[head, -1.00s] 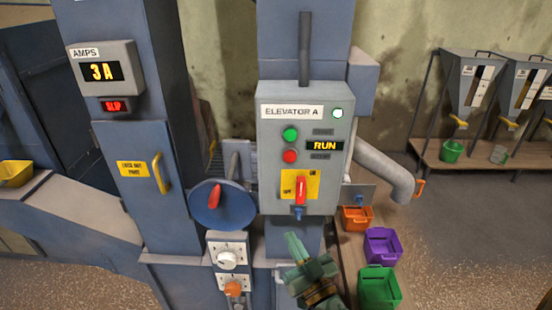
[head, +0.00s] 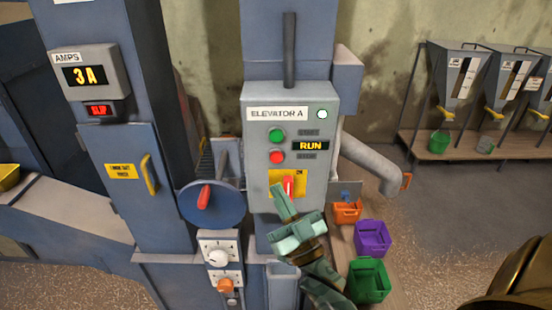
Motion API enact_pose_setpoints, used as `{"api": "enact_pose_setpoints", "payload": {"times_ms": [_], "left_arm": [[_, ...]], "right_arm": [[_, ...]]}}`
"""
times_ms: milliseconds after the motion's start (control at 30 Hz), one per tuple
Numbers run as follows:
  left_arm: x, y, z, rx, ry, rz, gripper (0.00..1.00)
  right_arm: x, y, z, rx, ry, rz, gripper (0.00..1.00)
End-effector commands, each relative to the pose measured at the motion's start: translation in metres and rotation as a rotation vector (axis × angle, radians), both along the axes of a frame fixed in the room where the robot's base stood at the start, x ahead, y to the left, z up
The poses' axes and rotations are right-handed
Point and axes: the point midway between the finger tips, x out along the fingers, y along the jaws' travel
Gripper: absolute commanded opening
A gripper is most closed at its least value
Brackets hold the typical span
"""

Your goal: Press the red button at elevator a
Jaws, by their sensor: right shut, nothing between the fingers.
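The red button (head: 277,157) is on the grey control box (head: 318,135) labelled ELEVATOR A, just below the green button (head: 276,135). The display (head: 311,146) beside the buttons reads RUN, and a pale round lamp (head: 322,114) shows at the box's upper right. My right gripper (head: 279,194) is shut and empty. It points up in front of the lower part of the box, below the red button, and partly covers the red rotary switch (head: 289,186) on its yellow plate. I cannot tell whether it touches the box. My left gripper is not in view.
Left of the box are a blue disc (head: 211,204) with a red handle and a panel with a white knob (head: 218,257). An AMPS meter (head: 85,75) reads 3 A, with SLIP lit below. Orange, purple (head: 373,238) and green bins stand at lower right.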

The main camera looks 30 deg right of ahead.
Motion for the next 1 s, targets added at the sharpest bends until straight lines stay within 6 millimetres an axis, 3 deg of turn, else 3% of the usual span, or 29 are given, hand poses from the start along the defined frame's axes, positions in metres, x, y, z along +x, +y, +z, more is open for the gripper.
{"api": "enact_pose_setpoints", "payload": {"times_ms": [500,1000], "left_arm": [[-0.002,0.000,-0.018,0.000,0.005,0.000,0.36],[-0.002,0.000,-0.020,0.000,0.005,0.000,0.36]], "right_arm": [[0.057,-0.035,-0.001,-0.001,-0.002,0.000,0.00],[0.069,-0.043,0.000,0.000,0.000,0.000,0.00]]}}
